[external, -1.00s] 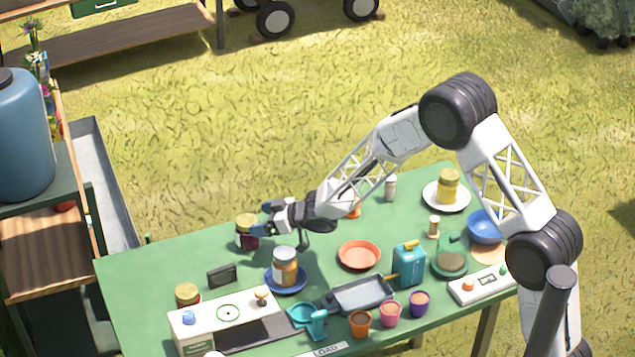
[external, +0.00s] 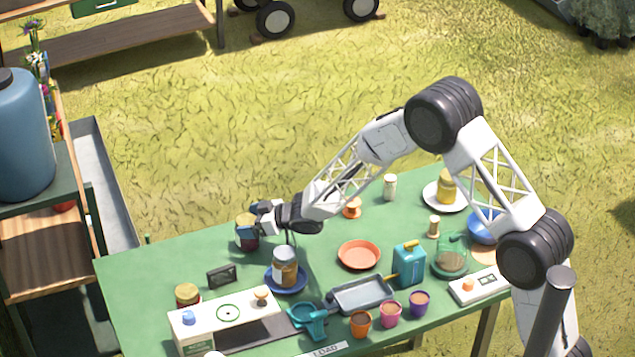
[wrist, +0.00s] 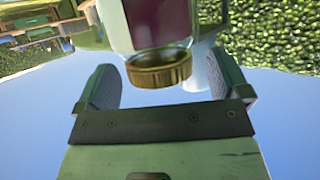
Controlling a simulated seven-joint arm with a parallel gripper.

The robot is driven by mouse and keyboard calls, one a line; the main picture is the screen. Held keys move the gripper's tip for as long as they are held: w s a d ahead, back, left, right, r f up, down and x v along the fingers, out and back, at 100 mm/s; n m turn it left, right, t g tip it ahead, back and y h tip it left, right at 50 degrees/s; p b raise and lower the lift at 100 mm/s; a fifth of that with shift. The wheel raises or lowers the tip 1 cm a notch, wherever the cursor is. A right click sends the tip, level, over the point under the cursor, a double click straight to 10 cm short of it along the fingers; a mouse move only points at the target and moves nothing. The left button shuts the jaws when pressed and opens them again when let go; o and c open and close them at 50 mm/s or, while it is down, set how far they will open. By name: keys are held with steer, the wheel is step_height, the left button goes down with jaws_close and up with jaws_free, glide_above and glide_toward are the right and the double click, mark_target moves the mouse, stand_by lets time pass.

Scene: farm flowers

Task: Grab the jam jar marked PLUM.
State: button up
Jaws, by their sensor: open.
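A dark red jam jar with a gold lid (external: 246,232) stands at the far left part of the green table, partly hidden by my gripper. My gripper (external: 256,222) is open at this jar, with its fingers overlapping it in the external view. In the wrist view, the jar's gold lid (wrist: 160,70) and dark reddish side show between and beyond the open fingers (wrist: 165,85). Other jars are one on a blue plate (external: 285,265), a yellow one on a white plate (external: 447,187), and a reddish one behind the white box (external: 187,294). No label reads as PLUM.
A small dark sign (external: 222,276) stands near the jar. The white box (external: 222,320), an orange plate (external: 359,254), a grey tray (external: 362,294), a teal can (external: 409,266) and several small cups occupy the front and middle. The table's far left corner is clear.

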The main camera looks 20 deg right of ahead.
steer(key=shift+x, duration=0.8)
steer(key=c, duration=1.4)
steer(key=shift+s, duration=0.1)
steer(key=shift+r, duration=5)
